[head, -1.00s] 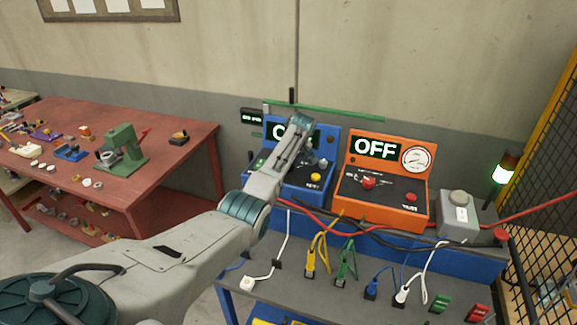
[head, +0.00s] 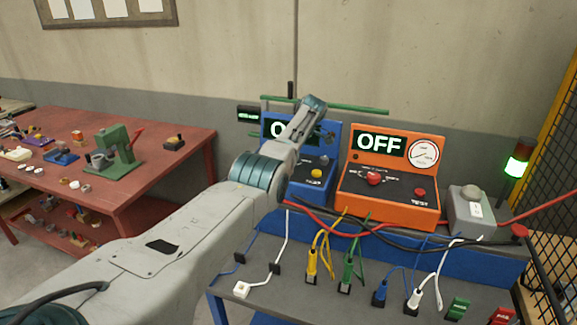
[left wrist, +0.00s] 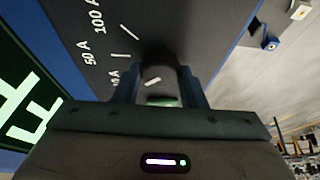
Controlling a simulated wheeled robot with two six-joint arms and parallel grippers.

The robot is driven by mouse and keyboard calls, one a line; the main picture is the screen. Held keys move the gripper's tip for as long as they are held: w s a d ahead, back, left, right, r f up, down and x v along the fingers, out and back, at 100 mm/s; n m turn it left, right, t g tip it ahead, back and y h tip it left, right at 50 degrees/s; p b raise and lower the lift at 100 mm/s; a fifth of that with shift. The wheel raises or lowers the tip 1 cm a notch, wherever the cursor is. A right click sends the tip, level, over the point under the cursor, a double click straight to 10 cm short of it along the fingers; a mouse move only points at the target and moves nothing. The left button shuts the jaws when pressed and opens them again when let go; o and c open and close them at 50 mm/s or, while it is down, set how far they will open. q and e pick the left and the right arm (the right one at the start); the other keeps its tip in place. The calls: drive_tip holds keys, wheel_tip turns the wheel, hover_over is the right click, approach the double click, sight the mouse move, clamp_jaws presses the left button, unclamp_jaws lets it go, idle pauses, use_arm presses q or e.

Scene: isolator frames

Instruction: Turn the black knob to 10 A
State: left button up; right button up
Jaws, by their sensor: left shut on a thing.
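The black knob (left wrist: 160,66) is on the dark panel of the blue unit (head: 317,187). In the left wrist view it sits between the two fingers of my left gripper (left wrist: 160,88), which is shut on it. A white line shows on or beside the knob, close between the fingers. White scale marks read 100 A and 50 A, and a third label ending in "A" is partly hidden by the left finger. In the head view my left arm covers the knob and part of the blue unit's display. My right gripper is not in view.
An orange unit (head: 390,208) reading OFF, with a red knob and a gauge, stands right of the blue one. A grey box (head: 470,212) is further right. Cables and plugs lie along the bench front (head: 300,288). A red table (head: 165,150) is at left.

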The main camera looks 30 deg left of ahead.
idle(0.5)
use_arm(q)
drive_tip(key=o, duration=1)
drive_tip(key=shift+r, duration=0.1)
drive_tip(key=shift+w+d+r+b, duration=0.1)
drive_tip(key=shift+d+r+b, duration=0.05)
drive_tip(key=shift+r+b, duration=0.2)
drive_tip(key=b+v, duration=0.2)
drive_tip(key=v, duration=0.7)
drive_tip(key=shift+d+r, duration=0.15)
drive_tip(key=shift+r, duration=0.25)
